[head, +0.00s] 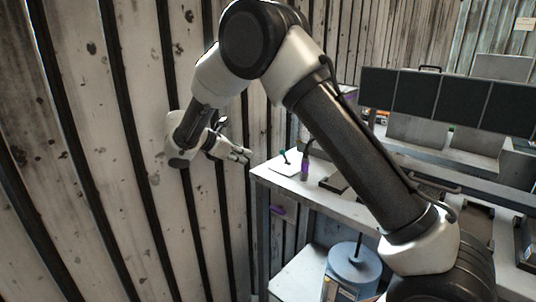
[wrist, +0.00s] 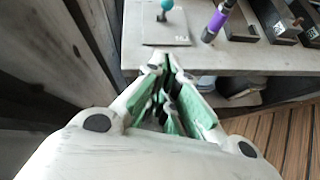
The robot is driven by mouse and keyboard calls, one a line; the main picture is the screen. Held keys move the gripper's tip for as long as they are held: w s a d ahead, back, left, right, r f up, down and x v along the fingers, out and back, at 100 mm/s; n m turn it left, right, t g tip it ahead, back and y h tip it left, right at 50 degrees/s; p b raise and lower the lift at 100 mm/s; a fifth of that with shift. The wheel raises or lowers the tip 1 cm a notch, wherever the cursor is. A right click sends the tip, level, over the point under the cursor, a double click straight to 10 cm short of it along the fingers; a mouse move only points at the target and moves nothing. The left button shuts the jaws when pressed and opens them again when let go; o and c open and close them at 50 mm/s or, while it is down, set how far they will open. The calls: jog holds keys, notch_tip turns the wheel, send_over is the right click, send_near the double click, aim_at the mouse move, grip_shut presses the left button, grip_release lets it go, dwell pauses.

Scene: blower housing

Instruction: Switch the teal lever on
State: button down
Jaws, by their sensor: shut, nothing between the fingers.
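The teal lever (head: 284,156) stands on a pale plate at the left end of the workbench in the head view. In the wrist view its round teal knob (wrist: 166,6) is at the top, above the pale base plate (wrist: 166,34). My gripper (head: 246,156) is shut and empty, just left of the bench edge and apart from the lever. In the wrist view my gripper (wrist: 165,60) points at the bench edge, with its fingertips just below the base plate in the picture. The gripper hides no part of the lever.
A purple-banded handle (head: 305,168) stands just right of the lever. Dark trays (head: 333,183) lie further right on the workbench (head: 262,172). A plank wall (head: 90,130) runs along the left. A blue-grey round canister (head: 353,270) stands below the bench.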

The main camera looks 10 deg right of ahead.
jog(key=shift+w+d+r+n, duration=0.1)
jog(key=shift+r+n, duration=0.3)
jog(key=shift+n, duration=0.1)
jog(key=shift+d+f, duration=0.1)
send_near(285, 157)
jog(key=f, duration=0.1)
jog(key=a+f, duration=0.1)
jog(key=f, duration=0.2)
jog(key=shift+s+a+f, duration=0.2)
jog(key=shift+a+f, duration=0.1)
jog(key=shift+w+d+r, duration=0.2)
jog(key=shift+d, duration=0.3)
jog(key=shift+w+d+r, duration=0.15)
jog(key=shift+w+d, duration=0.1)
jog(key=shift+d, duration=0.25)
jog(key=shift+w+d+r, duration=0.1)
jog(key=shift+w+d, duration=0.2)
jog(key=shift+d, duration=0.25)
jog(key=shift+r, duration=0.1)
